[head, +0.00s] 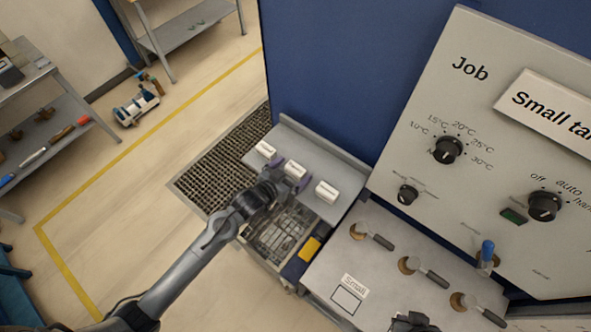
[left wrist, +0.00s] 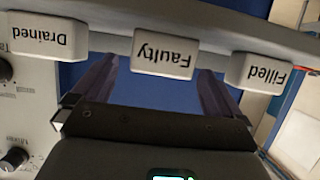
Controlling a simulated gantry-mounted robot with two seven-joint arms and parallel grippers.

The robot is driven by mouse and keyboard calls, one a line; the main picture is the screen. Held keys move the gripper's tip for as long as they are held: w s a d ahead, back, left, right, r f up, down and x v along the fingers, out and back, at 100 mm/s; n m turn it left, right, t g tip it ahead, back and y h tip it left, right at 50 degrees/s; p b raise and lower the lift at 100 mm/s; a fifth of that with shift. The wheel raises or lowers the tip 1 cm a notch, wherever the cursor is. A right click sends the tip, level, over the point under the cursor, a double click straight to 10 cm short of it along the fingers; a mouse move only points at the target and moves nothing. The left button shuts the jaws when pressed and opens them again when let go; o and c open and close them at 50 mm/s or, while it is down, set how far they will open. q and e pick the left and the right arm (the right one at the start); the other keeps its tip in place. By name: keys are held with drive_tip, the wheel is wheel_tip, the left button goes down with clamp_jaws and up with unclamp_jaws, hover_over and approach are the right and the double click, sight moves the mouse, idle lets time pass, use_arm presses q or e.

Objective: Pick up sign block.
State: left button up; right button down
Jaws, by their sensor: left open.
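Three white sign blocks stand in a row on a grey shelf (head: 313,150). In the left wrist view their labels are upside down: "Drained" (left wrist: 47,36) at left, "Faulty" (left wrist: 163,53) in the middle, "Filled" (left wrist: 258,73) at right. In the head view the blocks are the left one (head: 265,149), middle one (head: 295,169) and right one (head: 326,191); their labels are too small to read. My left gripper (head: 287,181) is open at the middle block. In the wrist view its fingers (left wrist: 156,90) point at "Faulty", one to each side; contact is unclear.
A control panel (head: 420,180) with knobs rises at right. Below it is a bench (head: 325,278) with valve levers and a "Small" label. A wire basket (head: 277,233) lies below the shelf. A dark part, possibly my right gripper (head: 412,322), shows at the bottom edge.

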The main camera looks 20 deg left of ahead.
use_arm(q)
drive_tip(key=shift+x, duration=1.2)
drive_tip(key=shift+c, duration=0.2)
drive_tip(key=c, duration=1)
drive_tip(key=shift+r, duration=0.1)
drive_tip(key=shift+c, duration=0.2)
